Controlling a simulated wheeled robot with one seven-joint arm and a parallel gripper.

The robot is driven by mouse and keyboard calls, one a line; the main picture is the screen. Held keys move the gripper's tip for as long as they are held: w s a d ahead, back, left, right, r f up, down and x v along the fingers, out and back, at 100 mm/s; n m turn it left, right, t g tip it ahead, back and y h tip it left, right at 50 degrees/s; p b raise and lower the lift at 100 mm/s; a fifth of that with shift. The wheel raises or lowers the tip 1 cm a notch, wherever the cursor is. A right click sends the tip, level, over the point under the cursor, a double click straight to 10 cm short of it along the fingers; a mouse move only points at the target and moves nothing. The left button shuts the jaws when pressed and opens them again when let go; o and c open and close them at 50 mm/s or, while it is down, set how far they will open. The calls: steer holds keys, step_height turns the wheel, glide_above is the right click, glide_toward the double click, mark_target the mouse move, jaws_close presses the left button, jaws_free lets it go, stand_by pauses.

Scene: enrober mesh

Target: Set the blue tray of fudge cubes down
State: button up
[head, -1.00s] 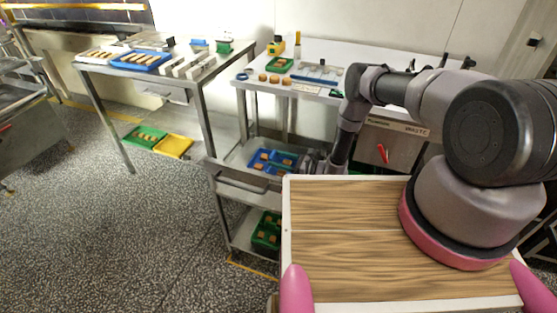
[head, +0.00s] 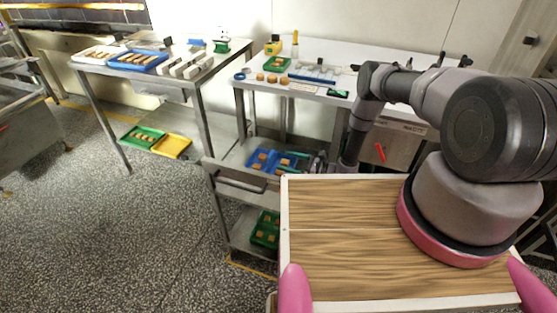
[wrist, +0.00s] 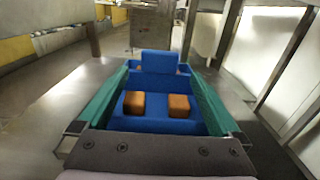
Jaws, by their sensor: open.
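The blue tray (wrist: 156,108) fills the middle of the wrist view, level, with brown fudge cubes (wrist: 133,103) inside. My gripper (wrist: 158,72) is open, with one teal finger along each side of this tray. I cannot tell whether the fingers touch its walls. A raised blue panel (wrist: 163,63) and more blue tray stand just beyond. In the head view, blue trays with cubes (head: 261,156) lie on the steel cart's upper deck. My gripper (head: 319,162) is at their right end, partly hidden behind my own wooden top.
The cart's handle rail (head: 240,186) runs along its near edge. A green tray of cubes (head: 265,230) sits on its lower shelf. A white-topped table (head: 370,65) stands behind. Another table (head: 190,85) at left holds trays. Green and yellow trays (head: 172,146) lie below it.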

steer(key=v, duration=0.7)
steer(key=shift+d, duration=0.1)
